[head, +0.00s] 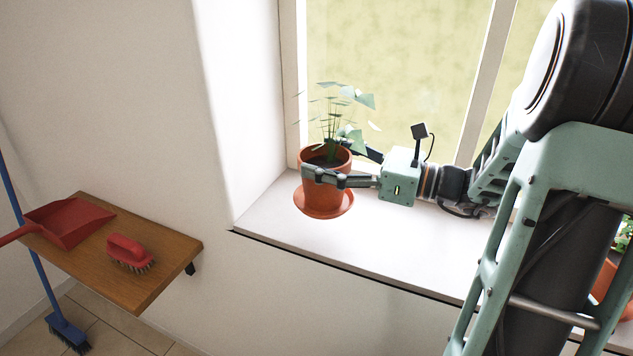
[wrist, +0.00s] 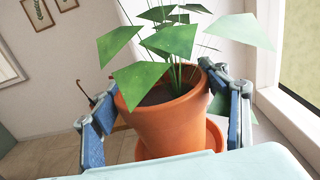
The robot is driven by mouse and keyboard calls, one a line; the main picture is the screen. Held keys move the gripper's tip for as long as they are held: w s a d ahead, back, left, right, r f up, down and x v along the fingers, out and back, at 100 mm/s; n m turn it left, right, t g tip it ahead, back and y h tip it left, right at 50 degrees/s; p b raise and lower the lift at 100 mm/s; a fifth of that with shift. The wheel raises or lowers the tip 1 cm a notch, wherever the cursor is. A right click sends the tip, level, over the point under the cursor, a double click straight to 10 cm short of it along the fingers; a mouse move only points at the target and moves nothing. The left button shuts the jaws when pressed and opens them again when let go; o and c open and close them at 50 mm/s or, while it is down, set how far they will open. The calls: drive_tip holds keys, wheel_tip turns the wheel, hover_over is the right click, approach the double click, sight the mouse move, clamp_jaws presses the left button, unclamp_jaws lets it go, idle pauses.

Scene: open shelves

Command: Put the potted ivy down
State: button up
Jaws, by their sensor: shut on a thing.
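The potted ivy, a terracotta pot (head: 323,181) with thin stems and green leaves (head: 345,100), is at the left end of the white windowsill (head: 283,235). My gripper (head: 325,165) is shut around the pot's upper part, one finger on each side. The pot is upright over a terracotta saucer (head: 330,213); I cannot tell whether it touches the saucer. In the wrist view, the pot (wrist: 165,122) stands between my two blue-padded fingers (wrist: 165,125), and part of the saucer (wrist: 213,140) shows behind it.
The window frame (head: 292,80) is close behind the pot. A wooden shelf (head: 150,285) at the left holds a red dustpan (head: 65,222) and a red brush (head: 130,252). Another potted plant (head: 612,275) is partly hidden by my arm at the right. The sill's front left is bare.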

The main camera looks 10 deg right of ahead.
drive_tip(key=w+f, duration=0.2)
drive_tip(key=f, duration=0.1)
drive_tip(key=w+f, duration=0.1)
drive_tip(key=shift+w+a+f, duration=0.25)
drive_tip(key=shift+w, duration=0.1)
drive_tip(key=shift+w+f+b, duration=0.1)
drive_tip(key=shift+f+b, duration=0.3)
drive_tip(key=shift+f, duration=1.2)
drive_tip(key=shift+f, duration=0.1)
drive_tip(key=o, duration=1.8)
drive_tip(key=shift+f, duration=0.1)
drive_tip(key=shift+d, duration=0.1)
drive_tip(key=v, duration=1.2)
